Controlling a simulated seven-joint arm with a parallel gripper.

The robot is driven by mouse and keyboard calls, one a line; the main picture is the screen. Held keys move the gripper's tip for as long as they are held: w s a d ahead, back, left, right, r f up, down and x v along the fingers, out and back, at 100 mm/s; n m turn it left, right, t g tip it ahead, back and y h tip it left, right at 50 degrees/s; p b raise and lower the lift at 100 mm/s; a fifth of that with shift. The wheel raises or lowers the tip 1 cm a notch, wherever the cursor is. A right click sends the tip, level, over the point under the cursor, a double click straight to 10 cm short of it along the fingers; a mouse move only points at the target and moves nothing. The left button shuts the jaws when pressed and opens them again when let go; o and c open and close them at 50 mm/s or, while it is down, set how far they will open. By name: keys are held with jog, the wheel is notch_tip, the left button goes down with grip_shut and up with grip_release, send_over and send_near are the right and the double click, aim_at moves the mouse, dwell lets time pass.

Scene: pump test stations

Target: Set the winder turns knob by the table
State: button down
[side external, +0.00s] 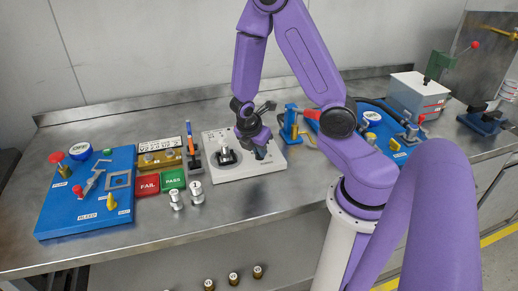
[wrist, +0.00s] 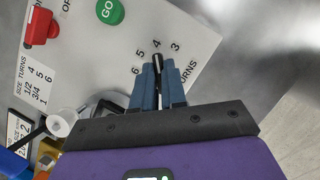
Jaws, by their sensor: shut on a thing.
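The winder (side external: 235,174) is a pale box on the steel bench, below my gripper (side external: 260,153) in the side view. In the wrist view its panel (wrist: 105,55) carries a turns scale with 3, 4, 5 and 6. The turns knob (wrist: 158,62) is dark with a light pointer line, and it points at about 4. My gripper (wrist: 159,70) has its blue fingers shut on the knob's sides. A printed size and turns table (wrist: 38,88) lists 1/2 with 4, 3/4 with 5 and 1 with 6. The fingers hide much of the knob.
The winder panel also has a green GO button (wrist: 110,11) and a red switch (wrist: 41,27). A blue station board (side external: 85,195), red FAIL (side external: 147,184) and green PASS (side external: 173,179) pads and metal fittings (side external: 196,192) lie left of the winder.

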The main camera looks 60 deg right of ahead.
dwell(0.4)
jog(key=c, duration=1.2)
grip_release()
jog(key=shift+r, duration=0.15)
jog(key=v, duration=1.7)
jog(key=shift+a, duration=0.1)
jog(key=s+a+m+y, duration=0.1)
jog(key=s+a, duration=0.2)
jog(key=s, duration=0.2)
jog(key=s+a+m+y, duration=0.1)
jog(key=s+a+y, duration=0.1)
jog(key=s+a, duration=0.2)
jog(key=s+a+f+m+y, duration=0.1)
jog(key=s+a+m, duration=0.1)
jog(key=s, duration=0.5)
jog(key=shift+s+a+t+y, duration=0.3)
jog(key=shift+s+a+y, duration=0.1)
jog(key=shift+a, duration=0.25)
